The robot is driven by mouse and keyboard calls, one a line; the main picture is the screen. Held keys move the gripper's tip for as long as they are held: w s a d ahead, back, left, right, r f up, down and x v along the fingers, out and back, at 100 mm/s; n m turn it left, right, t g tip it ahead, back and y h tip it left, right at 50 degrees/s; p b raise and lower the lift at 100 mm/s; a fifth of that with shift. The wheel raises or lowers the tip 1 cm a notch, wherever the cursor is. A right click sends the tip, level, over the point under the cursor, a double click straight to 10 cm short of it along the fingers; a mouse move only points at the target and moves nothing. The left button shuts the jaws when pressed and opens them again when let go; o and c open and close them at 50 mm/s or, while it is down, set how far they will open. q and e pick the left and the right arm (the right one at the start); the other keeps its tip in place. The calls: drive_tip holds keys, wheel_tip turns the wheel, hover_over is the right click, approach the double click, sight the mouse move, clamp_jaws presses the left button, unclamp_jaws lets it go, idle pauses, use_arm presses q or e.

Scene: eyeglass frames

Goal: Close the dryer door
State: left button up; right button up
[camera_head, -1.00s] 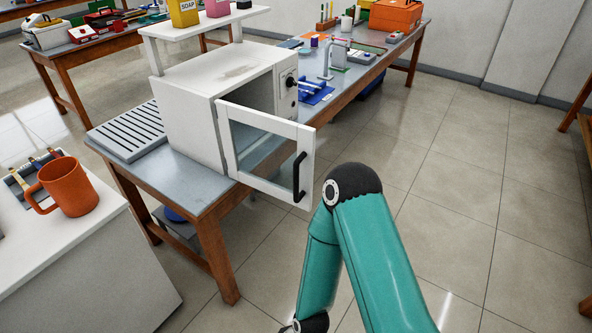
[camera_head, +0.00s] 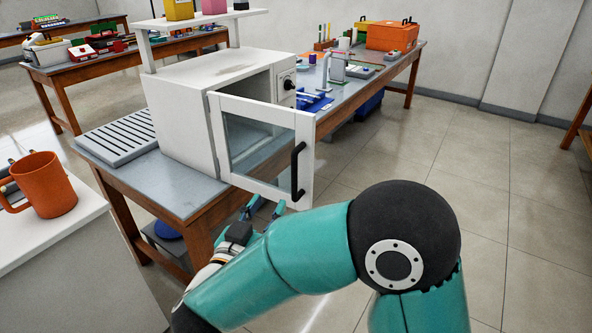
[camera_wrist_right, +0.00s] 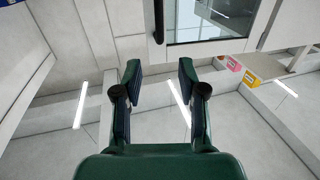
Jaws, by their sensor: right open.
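The dryer (camera_head: 178,115) is a white box on the grey-topped table, with a dark knob (camera_head: 288,85) on its front. Its door (camera_head: 222,140) stands wide open, a white frame around a glass pane with a black vertical handle (camera_head: 298,170) at its free edge. My right gripper (camera_head: 265,207) is open and empty, just below the door's lower edge and left of the handle, apart from both as far as I can tell. In the right wrist view the open fingers (camera_wrist_right: 160,75) point toward the door frame (camera_wrist_right: 205,48) and handle (camera_wrist_right: 158,22). My left gripper is not in view.
A slotted grey tray (camera_head: 120,135) lies left of the dryer. An orange mug (camera_head: 46,185) stands on a white counter (camera_head: 55,240) at the left. The floor to the right is open.

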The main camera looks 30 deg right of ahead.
sight(293, 166)
drive_tip(key=p+x, duration=0.1)
drive_tip(key=x, duration=1.5)
drive_tip(key=shift+w+d, duration=0.1)
drive_tip(key=shift+w, duration=0.05)
clamp_jaws()
